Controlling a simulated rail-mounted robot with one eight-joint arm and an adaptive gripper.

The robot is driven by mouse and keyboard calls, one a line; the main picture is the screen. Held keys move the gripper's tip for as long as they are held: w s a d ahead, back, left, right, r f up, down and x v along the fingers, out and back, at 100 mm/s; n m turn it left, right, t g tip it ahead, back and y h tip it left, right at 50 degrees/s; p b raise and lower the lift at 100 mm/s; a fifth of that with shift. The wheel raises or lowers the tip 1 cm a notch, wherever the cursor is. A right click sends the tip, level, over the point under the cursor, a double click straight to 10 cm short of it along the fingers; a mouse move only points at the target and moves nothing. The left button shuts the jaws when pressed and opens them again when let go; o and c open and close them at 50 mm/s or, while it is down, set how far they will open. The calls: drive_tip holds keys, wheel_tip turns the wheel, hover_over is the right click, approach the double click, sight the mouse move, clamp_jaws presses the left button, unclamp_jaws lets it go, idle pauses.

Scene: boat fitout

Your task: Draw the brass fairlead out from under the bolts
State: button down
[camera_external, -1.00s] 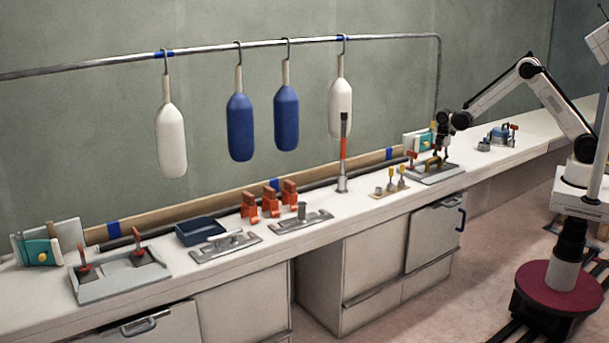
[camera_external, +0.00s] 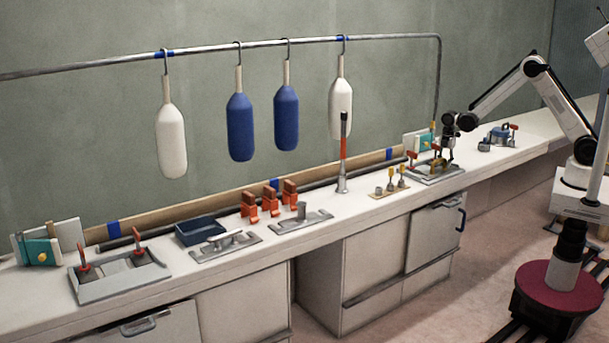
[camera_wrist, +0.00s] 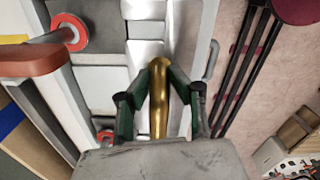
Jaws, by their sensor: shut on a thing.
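The brass fairlead (camera_wrist: 160,105) is a curved golden bar, seen from above in the wrist view. My gripper (camera_wrist: 160,76) is shut on it, with a green finger on each side. In the external view my gripper (camera_external: 443,160) is low over the grey tray (camera_external: 450,174) at the right of the counter. A red-topped bolt (camera_external: 412,157) stands at the tray's left side. In the wrist view a red round top (camera_wrist: 70,32) and a large red bar (camera_wrist: 28,62) lie left of the fairlead. Whether the fairlead touches the bolts or the tray cannot be told.
A board with small yellow-topped pegs (camera_external: 391,186) stands left of the tray. A teal and white block (camera_external: 420,142) is behind it. A blue item (camera_external: 497,132) stands further right. Floats (camera_external: 340,108) hang from a rail above the counter.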

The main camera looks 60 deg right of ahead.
drive_tip(key=shift+s+a, duration=0.15)
drive_tip(key=shift+s, duration=0.15)
drive_tip(key=c, duration=1.5)
unclamp_jaws()
drive_tip(key=shift+r, duration=0.1)
wheel_tip(320, 180, up, 12)
drive_tip(key=shift+s+r, duration=0.1)
drive_tip(key=s+r+m+t, duration=0.3)
drive_tip(key=s+r+m, duration=0.35)
drive_tip(key=s, duration=0.55)
drive_tip(key=s+r+m+t, duration=0.2)
drive_tip(key=s+r+m, duration=0.3)
drive_tip(key=s+r, duration=0.5)
drive_tip(key=s+f+m, duration=0.1)
drive_tip(key=s, duration=0.3)
drive_tip(key=s+f+m+t, duration=0.1)
drive_tip(key=s+f+m, duration=0.1)
drive_tip(key=s, duration=0.2)
drive_tip(key=s+f+m+t, duration=0.1)
drive_tip(key=s, duration=0.2)
drive_tip(key=shift+s+a+f+m, duration=0.15)
drive_tip(key=shift+s+a+m, duration=0.1)
drive_tip(key=shift+s+a, duration=0.15)
